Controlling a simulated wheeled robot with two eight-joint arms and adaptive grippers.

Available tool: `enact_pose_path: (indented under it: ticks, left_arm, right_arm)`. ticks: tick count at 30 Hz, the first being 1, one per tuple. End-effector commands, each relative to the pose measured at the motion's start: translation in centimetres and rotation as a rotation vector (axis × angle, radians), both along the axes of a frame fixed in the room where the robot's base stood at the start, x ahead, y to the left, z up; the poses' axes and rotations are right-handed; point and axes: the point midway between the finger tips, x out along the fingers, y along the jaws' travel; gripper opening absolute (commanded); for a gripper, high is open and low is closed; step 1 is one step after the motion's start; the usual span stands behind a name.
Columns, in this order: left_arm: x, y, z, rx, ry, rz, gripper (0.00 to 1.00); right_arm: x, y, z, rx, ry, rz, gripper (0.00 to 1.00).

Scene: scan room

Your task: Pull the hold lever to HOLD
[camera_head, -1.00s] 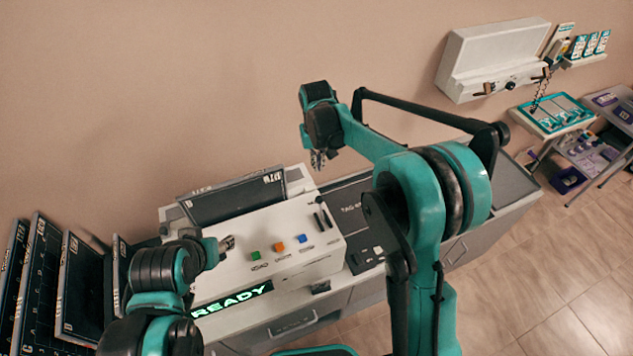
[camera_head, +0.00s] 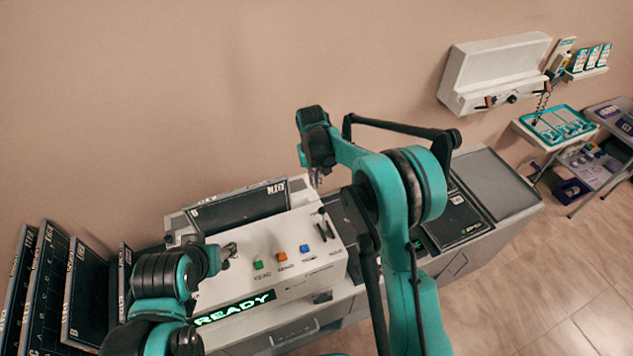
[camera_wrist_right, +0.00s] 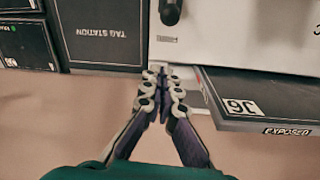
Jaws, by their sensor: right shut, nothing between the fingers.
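A white console (camera_head: 285,235) carries green, orange and blue buttons and a lit READY display (camera_head: 235,307). A dark lever (camera_head: 325,229) is on its top near the right end; its setting is too small to read. In the right wrist view a black knob, probably the lever's (camera_wrist_right: 171,11), shows at the top edge beyond the fingertips. My right gripper (camera_head: 316,178) is shut and empty behind the console's right end; it also shows in the wrist view (camera_wrist_right: 160,78), apart from the knob. My left gripper (camera_head: 230,250) is over the console's left part, its jaws too small to judge.
A dark tilted panel (camera_head: 238,207) stands behind the console. Several dark panels (camera_head: 92,295) stand at the left. A white wall unit (camera_head: 495,72) hangs upper right.

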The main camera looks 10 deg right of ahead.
Motion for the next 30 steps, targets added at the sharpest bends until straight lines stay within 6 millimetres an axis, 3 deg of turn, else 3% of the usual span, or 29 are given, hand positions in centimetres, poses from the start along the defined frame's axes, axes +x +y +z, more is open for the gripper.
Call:
enact_pose_path:
  ticks: [9,18,30]
  left_arm:
    - [0.0,0.0,-0.1,0.0,0.0,0.0,0.5]
    - [0.0,0.0,0.5,0.0,0.0,0.0,0.5]
    - [0.0,0.0,0.5,0.0,0.0,0.0,0.5]
  right_arm:
    - [0.2,-0.4,-6.9,0.0,0.0,0.0,0.0]
    - [-3.3,-0.7,-5.5,0.0,0.0,0.0,0.0]
    - [-3.7,-0.8,-5.4,0.0,0.0,0.0,0.0]
